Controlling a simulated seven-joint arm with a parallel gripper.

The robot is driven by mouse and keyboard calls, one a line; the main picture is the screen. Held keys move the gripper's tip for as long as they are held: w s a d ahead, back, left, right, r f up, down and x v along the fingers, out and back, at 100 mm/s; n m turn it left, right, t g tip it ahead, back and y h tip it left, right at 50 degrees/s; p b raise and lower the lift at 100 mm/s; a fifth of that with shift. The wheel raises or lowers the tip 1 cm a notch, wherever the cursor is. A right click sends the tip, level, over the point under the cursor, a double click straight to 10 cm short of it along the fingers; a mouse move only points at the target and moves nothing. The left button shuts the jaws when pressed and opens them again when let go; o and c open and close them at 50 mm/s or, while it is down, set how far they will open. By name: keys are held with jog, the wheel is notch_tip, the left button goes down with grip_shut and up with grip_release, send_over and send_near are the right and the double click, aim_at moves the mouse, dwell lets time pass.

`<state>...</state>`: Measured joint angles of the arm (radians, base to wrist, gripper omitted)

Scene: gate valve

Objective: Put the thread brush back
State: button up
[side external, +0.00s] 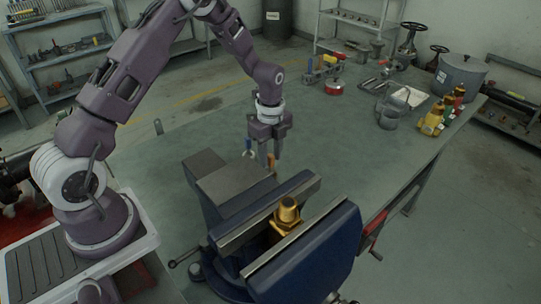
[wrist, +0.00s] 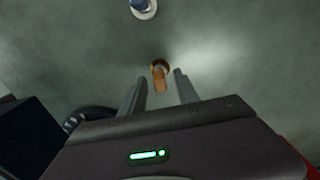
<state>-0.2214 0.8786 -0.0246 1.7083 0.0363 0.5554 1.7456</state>
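My gripper (side external: 270,157) is over the bench just behind the vise, pointing down. In the wrist view its two fingers (wrist: 160,88) are apart. A small orange-brown upright piece (wrist: 160,76), possibly the thread brush, shows between and just beyond the fingertips. It appears in the side view as an orange spot (side external: 271,162) by the fingers, mostly hidden by them and the vise. I see no finger touching it. A blue piece with a pale ring (wrist: 143,8) stands farther off; it also shows left of my gripper in the side view (side external: 249,148).
A blue bench vise (side external: 300,245) with a brass fitting (side external: 287,214) between its jaws fills the near bench. A wire-handled grey container (side external: 389,116), brass valves (side external: 433,118) and a large grey pot (side external: 460,75) stand at right. The bench (side external: 330,140) right of my gripper is clear.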

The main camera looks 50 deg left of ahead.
jog(key=s+d+r+n+t, duration=0.1)
jog(key=s+r+n, duration=0.1)
jog(key=r, duration=0.8)
jog(key=s+d+r+n, duration=0.1)
jog(key=s+d+r, duration=0.1)
jog(key=r, duration=0.8)
jog(key=s+d+r+n+t, duration=0.25)
jog(key=s+r+n, duration=0.4)
jog(key=s, duration=0.35)
jog(key=s+d+n+t, duration=0.2)
jog(key=s+n, duration=0.6)
jog(key=s, duration=0.6)
jog(key=shift+d+r, duration=0.45)
jog(key=shift+d, duration=0.25)
